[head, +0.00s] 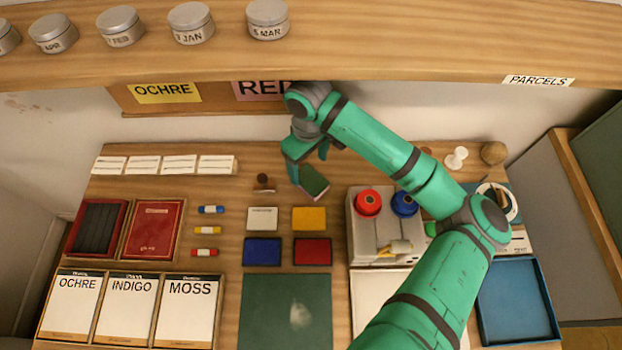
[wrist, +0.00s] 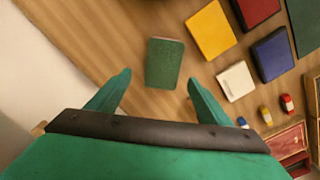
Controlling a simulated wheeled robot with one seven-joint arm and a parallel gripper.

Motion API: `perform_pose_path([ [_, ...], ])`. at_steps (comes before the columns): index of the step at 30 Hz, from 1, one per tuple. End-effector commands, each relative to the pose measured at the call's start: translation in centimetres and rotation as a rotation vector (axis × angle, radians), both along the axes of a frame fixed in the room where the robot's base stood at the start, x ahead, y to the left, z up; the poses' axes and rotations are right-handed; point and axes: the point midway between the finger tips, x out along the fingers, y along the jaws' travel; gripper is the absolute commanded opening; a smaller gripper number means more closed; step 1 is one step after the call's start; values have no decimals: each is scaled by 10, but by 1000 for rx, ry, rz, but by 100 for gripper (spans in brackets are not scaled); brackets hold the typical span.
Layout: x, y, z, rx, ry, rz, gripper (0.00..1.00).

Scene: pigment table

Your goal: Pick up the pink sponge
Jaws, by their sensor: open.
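A small block with a dark green top (head: 314,181) and a thin pinkish lower edge lies on the table near the back middle; it is the only sponge-like thing I make out. I see no plainly pink sponge. In the wrist view the green-topped block (wrist: 165,63) lies just beyond the fingertips, roughly centred between them. My gripper (head: 309,165) is open and empty, over the back of the table beside the block. Its two fingers (wrist: 158,79) stand apart on either side of the block's near end. My gripper hides part of the block's far end in the head view.
White (head: 262,219), yellow (head: 309,219), blue (head: 262,252) and red (head: 312,252) pads lie in front of the block. A dark stamp (head: 263,181) stands to its left. A holder with red and blue knobs (head: 358,235) stands to the right. A shelf (head: 400,50) overhangs the back.

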Motion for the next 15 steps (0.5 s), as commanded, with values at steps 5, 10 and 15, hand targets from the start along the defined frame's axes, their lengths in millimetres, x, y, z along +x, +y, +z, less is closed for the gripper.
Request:
perform_pose_path([
  [5,-2,0,-10,1,-1,1,73],
  [10,-9,-6,-32,-1,0,-2,73],
  [15,-10,-9,-52,0,0,-6,73],
])
